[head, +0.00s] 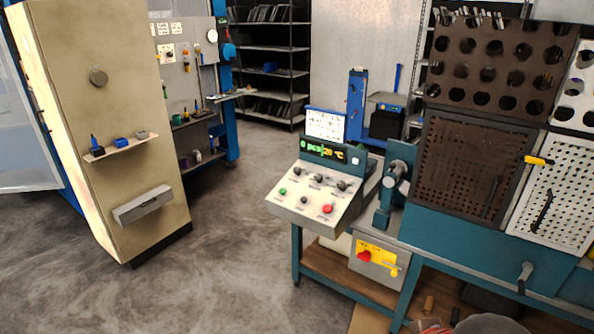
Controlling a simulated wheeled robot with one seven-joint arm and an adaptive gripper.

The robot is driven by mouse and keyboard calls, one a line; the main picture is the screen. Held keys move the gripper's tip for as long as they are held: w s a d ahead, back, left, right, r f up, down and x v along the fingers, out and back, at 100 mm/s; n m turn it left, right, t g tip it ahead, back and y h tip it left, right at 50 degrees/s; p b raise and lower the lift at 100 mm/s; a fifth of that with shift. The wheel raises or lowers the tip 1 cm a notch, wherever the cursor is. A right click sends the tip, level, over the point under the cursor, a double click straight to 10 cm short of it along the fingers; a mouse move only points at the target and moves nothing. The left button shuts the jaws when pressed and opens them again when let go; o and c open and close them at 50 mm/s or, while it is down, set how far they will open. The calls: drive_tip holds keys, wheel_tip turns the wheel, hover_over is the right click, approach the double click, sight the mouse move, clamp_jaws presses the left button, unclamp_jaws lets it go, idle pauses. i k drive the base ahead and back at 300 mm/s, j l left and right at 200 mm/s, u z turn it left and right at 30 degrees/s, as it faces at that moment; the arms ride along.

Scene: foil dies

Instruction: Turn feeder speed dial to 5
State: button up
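A light grey control panel (312,193) with a sloping face stands on the left end of the teal workbench. Its upper row has three dark knobs: a left knob (297,170), a middle knob (318,178) and a right knob (342,185). Below them are a green button (282,191), a small dark control (304,199) and a red button (327,208). The labels and scale marks are too small to read, so I cannot tell which knob is the feeder speed dial or where it points. My gripper is not in view.
A lit green display (323,153) tops the panel, with a white sheet (325,125) behind it. A teal machine part (393,185) stands close to its right. Floor (220,270) left of the bench is clear.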

sight(297, 170)
drive_tip(key=i+j, duration=0.15)
drive_tip(key=i, duration=0.35)
drive_tip(key=i+j, duration=0.15)
drive_tip(key=i, duration=0.35)
drive_tip(key=i+j, duration=0.15)
drive_tip(key=i, duration=0.35)
drive_tip(key=i+j, duration=0.1)
drive_tip(key=i, duration=0.4)
drive_tip(key=i+j, duration=0.15)
drive_tip(key=i, duration=0.35)
